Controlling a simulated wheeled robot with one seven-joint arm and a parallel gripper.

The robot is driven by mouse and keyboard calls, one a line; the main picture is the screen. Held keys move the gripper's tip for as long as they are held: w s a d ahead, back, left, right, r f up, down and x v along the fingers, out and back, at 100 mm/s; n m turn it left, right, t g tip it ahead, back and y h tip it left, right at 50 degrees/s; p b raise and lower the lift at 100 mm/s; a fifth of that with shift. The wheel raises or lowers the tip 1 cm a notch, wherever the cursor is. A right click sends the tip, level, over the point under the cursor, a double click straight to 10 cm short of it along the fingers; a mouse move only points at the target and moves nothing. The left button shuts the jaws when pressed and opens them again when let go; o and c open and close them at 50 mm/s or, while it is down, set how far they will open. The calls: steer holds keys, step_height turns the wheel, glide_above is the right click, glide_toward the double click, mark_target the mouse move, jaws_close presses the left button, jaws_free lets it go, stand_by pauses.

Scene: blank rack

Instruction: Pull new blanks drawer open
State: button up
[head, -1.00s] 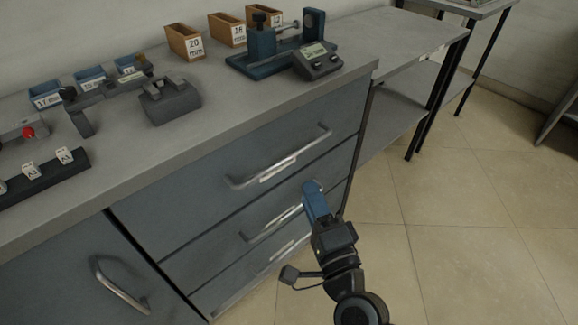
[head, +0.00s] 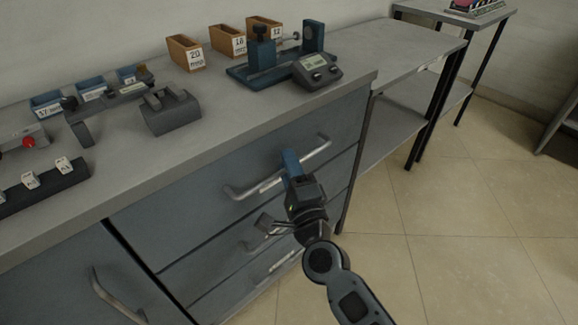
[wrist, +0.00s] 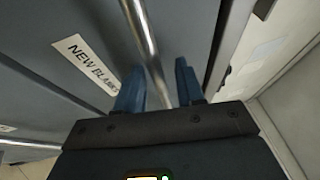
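The new blanks drawer is the top drawer (head: 215,215) of the cabinet, and its front looks closed. Its silver bar handle (head: 243,191) runs across it. In the wrist view the handle (wrist: 141,35) passes between the fingers, and the "NEW BLANKS" label (wrist: 85,62) is left of it. My gripper (head: 291,158) is in front of the top drawer, partly covering the handle. In the wrist view my gripper (wrist: 160,85) is open, with one blue finger on each side of the bar. I see a gap between bar and fingers.
Two lower drawers with handles sit below, and a cabinet door with a handle (head: 116,297) is at left. The counter (head: 225,110) holds bins, a blue fixture and a grey device. The tiled floor (head: 455,220) at right is clear.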

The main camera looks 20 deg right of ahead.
jaws_close()
stand_by(0.3)
stand_by(0.3)
